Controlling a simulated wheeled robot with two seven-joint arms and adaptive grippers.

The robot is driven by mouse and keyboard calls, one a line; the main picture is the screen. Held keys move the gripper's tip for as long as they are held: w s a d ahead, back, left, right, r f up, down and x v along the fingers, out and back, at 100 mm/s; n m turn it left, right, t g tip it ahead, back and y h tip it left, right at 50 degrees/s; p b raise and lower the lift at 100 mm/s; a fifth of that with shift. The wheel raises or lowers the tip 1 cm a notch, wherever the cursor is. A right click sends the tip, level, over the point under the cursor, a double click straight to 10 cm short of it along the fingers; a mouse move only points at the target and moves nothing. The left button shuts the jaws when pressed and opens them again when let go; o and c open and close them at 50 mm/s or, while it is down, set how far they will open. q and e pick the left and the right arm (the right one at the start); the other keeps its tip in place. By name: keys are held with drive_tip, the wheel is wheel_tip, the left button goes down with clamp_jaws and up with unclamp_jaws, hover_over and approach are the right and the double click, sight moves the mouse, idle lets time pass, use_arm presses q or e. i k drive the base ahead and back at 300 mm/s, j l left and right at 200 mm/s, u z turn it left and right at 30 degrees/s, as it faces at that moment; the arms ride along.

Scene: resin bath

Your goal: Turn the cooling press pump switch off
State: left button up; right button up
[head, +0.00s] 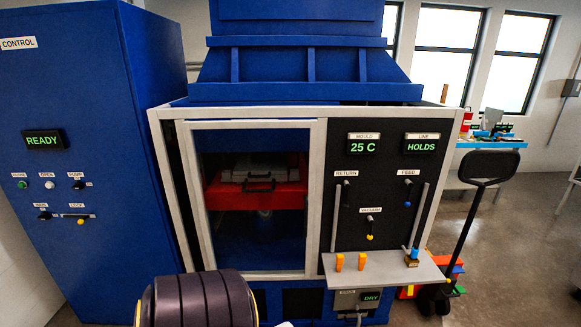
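The blue control cabinet (85,110) stands at the left of the head view. Its panel has a small black knob (79,185) under a label that seems to read PUMP. The knob is too small to tell which way it is set. A display (43,141) above reads READY. The press (314,60) stands to the right, its framed glass door (260,235) shut over a red part (228,198). Neither of my grippers is in view.
Near the pump knob are a green button (22,184), a white button (49,184), a black knob (43,215) and a yellow-tipped lock (80,221). A shelf (385,267) with orange clips juts from the press.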

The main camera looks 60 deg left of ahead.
sight(78, 185)
drive_tip(key=u, duration=3.4)
